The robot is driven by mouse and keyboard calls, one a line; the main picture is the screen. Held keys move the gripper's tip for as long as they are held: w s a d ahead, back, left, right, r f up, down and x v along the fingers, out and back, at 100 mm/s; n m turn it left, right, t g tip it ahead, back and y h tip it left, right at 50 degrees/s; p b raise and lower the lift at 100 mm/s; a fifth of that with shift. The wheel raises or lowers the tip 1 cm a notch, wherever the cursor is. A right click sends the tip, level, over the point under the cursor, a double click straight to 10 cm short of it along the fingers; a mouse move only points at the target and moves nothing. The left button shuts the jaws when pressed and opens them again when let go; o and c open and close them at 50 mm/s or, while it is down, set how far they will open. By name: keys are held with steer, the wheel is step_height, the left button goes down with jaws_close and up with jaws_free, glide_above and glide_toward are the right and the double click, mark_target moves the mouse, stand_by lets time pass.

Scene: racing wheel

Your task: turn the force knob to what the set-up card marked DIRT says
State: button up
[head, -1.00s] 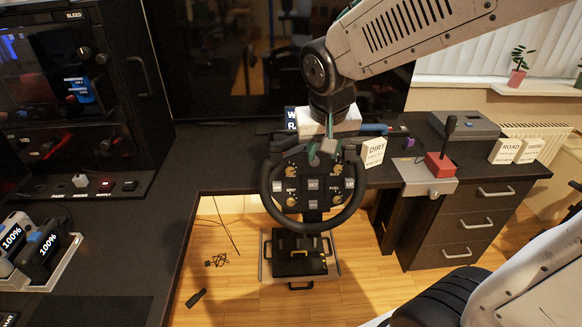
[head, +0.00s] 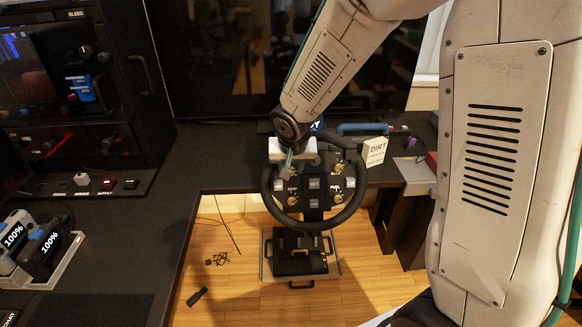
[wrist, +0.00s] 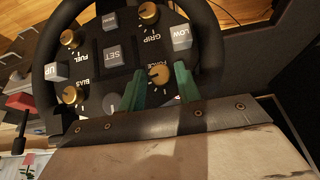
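The force knob (wrist: 160,75) is a gold knob labelled FORCE on the black wheel's face, right of centre in the wrist view. My gripper (wrist: 160,88) is open, its two green fingers apart on either side of the knob's near edge. I cannot tell whether they touch it. In the head view my gripper (head: 290,160) is at the upper left of the wheel (head: 275,212) and hides that knob. The set-up card marked DIRT (head: 376,151) stands on the desk right of the wheel; its smaller lines are too small to read.
Other gold knobs sit close by, including GRIP (wrist: 149,13), FUEL (wrist: 70,38) and BIAS (wrist: 72,94), with grey SET (wrist: 113,54), UP (wrist: 57,71) and LOW (wrist: 181,36) buttons. The wheel's rim surrounds them. A battery tray (head: 62,270) lies at left.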

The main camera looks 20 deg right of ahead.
steer(key=shift+f, duration=0.15)
steer(key=c, duration=0.7)
steer(key=shift+w+n+h, duration=0.1)
steer(key=shift+n+h, duration=0.2)
steer(key=shift+a+n+h, duration=0.25)
steer(key=shift+n+h, duration=0.45)
steer(key=shift+h, duration=0.2)
steer(key=n+h, duration=0.2)
steer(key=h, duration=0.1)
steer(key=shift+a+f+g, duration=0.1)
steer(key=shift+a+g, duration=0.05)
steer(key=shift+g, duration=0.25)
steer(key=shift+n, duration=0.3)
